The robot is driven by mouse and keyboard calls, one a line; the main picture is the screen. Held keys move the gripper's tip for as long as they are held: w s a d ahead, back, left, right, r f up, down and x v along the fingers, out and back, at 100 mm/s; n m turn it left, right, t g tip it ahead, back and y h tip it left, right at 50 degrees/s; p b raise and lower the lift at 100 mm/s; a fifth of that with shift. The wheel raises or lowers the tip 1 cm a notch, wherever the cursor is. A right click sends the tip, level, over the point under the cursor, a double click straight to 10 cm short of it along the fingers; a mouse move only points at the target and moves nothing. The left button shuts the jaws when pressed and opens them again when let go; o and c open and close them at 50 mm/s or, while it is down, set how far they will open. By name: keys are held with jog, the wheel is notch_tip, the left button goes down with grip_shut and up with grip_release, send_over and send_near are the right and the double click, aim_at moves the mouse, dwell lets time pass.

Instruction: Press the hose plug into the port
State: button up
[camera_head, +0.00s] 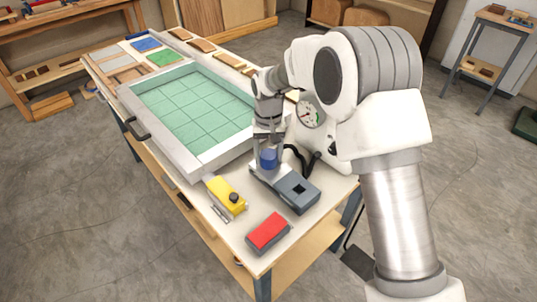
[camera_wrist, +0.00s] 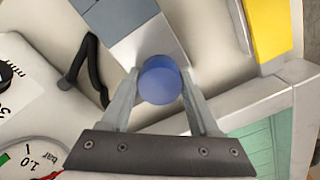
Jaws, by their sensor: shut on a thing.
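A blue round piece, which I take for the hose plug (camera_head: 268,159), is between the fingers of my gripper (camera_head: 268,165). In the wrist view the blue plug (camera_wrist: 160,80) shows end-on, with a finger of my gripper (camera_wrist: 160,76) on each side. The gripper is shut on it, over the light plate (camera_wrist: 150,44) beside a grey block (camera_head: 299,190). The block has a dark square opening on top. I cannot make out the port clearly, nor whether the plug touches the plate. A black hose (camera_wrist: 92,72) loops beside the plate.
A pale-framed tray (camera_head: 196,167) with a green grid floor lies behind and left. A pressure gauge (camera_head: 311,113) stands close to my arm. Bare tabletop (camera_head: 245,228) shows between the boxes.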

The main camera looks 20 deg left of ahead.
aim_at(269, 154)
jog(key=o, duration=1.5)
jog(key=shift+r, duration=0.1)
notch_tip(269, 154, up, 17)
jog(key=p, duration=0.2)
jog(key=s+d+r+t, duration=0.1)
jog(key=s+d+r, duration=0.1)
jog(key=d+r, duration=0.5)
jog(key=s+d+r+m+t, duration=0.1)
jog(key=s+d+r, duration=0.15)
jog(key=d, duration=0.35)
jog(key=s+d+r+m+t, duration=0.1)
jog(key=s+d, duration=0.3)
jog(key=d, duration=0.2)
jog(key=s+d+f+m+t, duration=0.2)
jog(key=s+d+f, duration=0.1)
jog(key=s+d, duration=0.9)
jog(key=s, duration=0.4)
jog(key=shift+d+t, duration=0.2)
jog(key=shift+t, duration=0.1)
